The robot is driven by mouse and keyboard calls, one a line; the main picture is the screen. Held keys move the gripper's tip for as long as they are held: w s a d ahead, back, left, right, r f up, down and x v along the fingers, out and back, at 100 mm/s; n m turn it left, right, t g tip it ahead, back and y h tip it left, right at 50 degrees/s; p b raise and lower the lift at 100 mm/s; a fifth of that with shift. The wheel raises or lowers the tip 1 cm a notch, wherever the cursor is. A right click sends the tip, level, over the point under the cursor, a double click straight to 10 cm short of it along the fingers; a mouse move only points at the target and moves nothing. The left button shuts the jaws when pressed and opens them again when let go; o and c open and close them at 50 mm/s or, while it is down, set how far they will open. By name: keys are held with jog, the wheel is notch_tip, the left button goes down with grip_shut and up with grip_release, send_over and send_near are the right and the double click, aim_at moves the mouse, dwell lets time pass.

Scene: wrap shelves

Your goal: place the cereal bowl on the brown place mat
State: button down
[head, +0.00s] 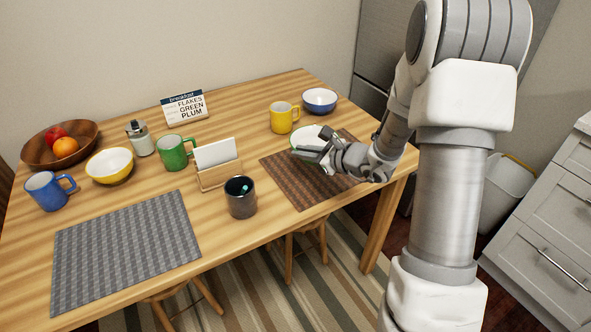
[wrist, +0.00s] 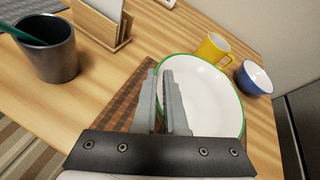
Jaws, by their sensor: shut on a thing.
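A white bowl with a green rim (head: 306,138) is over the far part of the brown place mat (head: 294,186). In the wrist view the bowl (wrist: 205,95) fills the middle right. My gripper (head: 318,153) is shut on the near-left rim of the bowl, with a finger on each side in the wrist view (wrist: 165,75). The bowl's underside is hidden, so I cannot tell whether it touches the mat. The brown mat also shows left of the fingers in the wrist view (wrist: 123,105).
A dark cup (head: 241,199) and a napkin holder (head: 218,176) stand left of the brown mat. A yellow mug (head: 281,118) and blue bowl (head: 319,100) stand behind. A green mug (head: 176,152), yellow bowl (head: 109,165) and grey mat (head: 125,250) are farther left.

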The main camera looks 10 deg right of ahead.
jog(key=shift+w+a+f, duration=0.3)
jog(key=shift+a+f, duration=0.1)
jog(key=shift+a, duration=0.15)
jog(key=shift+w+a+f, duration=0.25)
jog(key=shift+a+f, duration=0.15)
jog(key=shift+a, duration=0.15)
jog(key=shift+f+b, duration=0.75)
jog(key=shift+f, duration=1.1)
jog(key=shift+f, duration=0.2)
jog(key=c, duration=1)
grip_release()
